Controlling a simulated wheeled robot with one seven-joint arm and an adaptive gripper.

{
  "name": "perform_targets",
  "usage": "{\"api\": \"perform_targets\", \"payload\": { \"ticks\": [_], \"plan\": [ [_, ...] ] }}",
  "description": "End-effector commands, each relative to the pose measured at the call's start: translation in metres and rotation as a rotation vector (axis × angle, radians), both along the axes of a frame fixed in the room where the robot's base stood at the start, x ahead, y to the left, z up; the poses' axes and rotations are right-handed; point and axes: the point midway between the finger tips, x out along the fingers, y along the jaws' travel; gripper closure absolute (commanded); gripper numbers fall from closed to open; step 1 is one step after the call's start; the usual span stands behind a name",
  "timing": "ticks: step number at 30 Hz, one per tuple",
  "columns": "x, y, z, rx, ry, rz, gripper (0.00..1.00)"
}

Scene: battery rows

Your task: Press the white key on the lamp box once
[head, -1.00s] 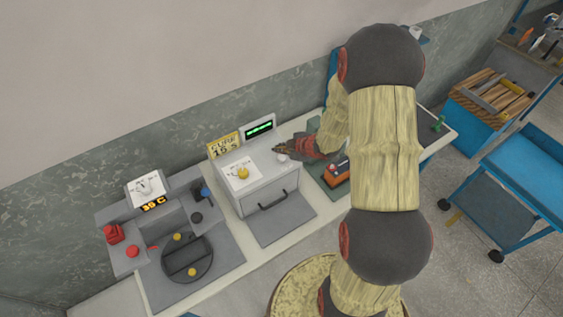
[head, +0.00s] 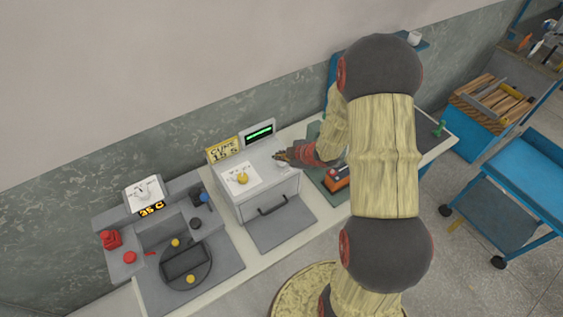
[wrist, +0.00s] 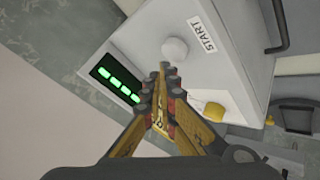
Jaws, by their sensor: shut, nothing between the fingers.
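The lamp box (head: 262,197) is a grey box on the bench with a drawer-like front and handle. Its white key (wrist: 175,49) is a round knob beside the START label (wrist: 203,35) in the wrist view. In the head view the key is small and partly hidden by my gripper. My gripper (wrist: 163,70) is shut and empty, its tips close beside the key in the wrist picture. I cannot tell whether they touch it. In the head view my gripper (head: 279,156) is over the box's back right top. A green-lit display (wrist: 115,78) stands behind the box.
A yellow knob (head: 242,179) sits on the box's white dial. A CURE sign (head: 223,149) stands behind. A grey station (head: 220,250) with a round dish and red buttons is to the left. An orange-red item (head: 337,178) lies to the right under my arm.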

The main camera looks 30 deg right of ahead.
Motion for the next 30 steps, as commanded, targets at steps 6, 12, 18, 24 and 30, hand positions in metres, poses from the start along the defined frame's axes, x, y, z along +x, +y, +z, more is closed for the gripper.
{"api": "perform_targets", "payload": {
  "ticks": [6, 12, 18, 24, 30],
  "plan": [
    [0.0000, 0.0000, 0.0000, 0.000, 0.000, 0.000, 1.00],
    [0.0000, 0.0000, 0.0000, 0.000, 0.000, 0.000, 1.00],
    [0.0000, 0.0001, -0.0009, 0.000, 0.000, 0.000, 1.00],
    [-0.0003, 0.0001, -0.0075, 0.000, 0.000, 0.000, 1.00],
    [-0.0003, 0.0001, -0.0084, 0.000, 0.000, 0.000, 1.00]
  ]
}}
